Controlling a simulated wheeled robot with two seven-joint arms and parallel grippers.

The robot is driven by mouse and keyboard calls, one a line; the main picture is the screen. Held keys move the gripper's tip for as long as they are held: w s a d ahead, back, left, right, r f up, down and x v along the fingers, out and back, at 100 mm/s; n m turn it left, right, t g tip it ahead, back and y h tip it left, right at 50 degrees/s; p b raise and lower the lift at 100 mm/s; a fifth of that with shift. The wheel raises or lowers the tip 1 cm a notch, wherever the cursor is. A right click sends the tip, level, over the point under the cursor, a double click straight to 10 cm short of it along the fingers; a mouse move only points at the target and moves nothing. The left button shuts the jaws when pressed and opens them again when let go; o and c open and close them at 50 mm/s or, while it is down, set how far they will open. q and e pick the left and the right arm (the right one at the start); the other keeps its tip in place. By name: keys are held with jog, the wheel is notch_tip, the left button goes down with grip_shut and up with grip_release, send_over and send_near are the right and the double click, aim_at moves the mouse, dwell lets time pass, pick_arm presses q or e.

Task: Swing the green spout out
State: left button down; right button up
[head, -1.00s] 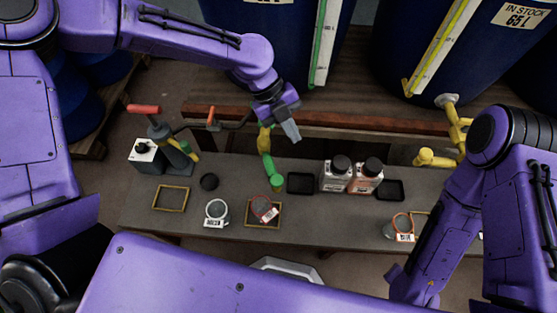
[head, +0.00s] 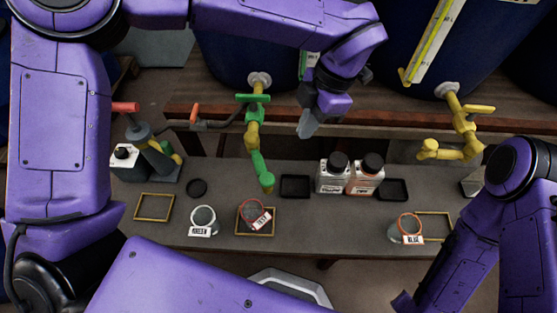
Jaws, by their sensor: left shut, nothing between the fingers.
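The green spout (head: 262,172) hangs from a yellow joint (head: 252,135) below a tap with a green handle (head: 253,98) on a blue vat (head: 225,65). It points toward the front of the bench, its tip just behind the jar with the red label (head: 255,213). My left gripper (head: 307,126) is shut and empty, to the right of the tap and spout and apart from them in the picture. My right arm comes in at the right; its fingers are not visible.
Two bottles (head: 333,175) stand right of the spout between black trays (head: 295,186). A yellow spout (head: 450,152) juts out at the right. Jars labelled GREEN (head: 203,219) and BLUE (head: 408,228) stand on the bench (head: 325,225). A tool with a red handle (head: 125,107) is at left.

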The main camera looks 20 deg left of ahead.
aim_at(261, 169)
pick_arm(q)
jog(key=s+a+f+b, duration=0.1)
jog(key=s+a+f, duration=0.3)
jog(key=f, duration=0.6)
jog(key=shift+a, duration=0.65)
pick_arm(e)
jog(key=shift+f, duration=0.8)
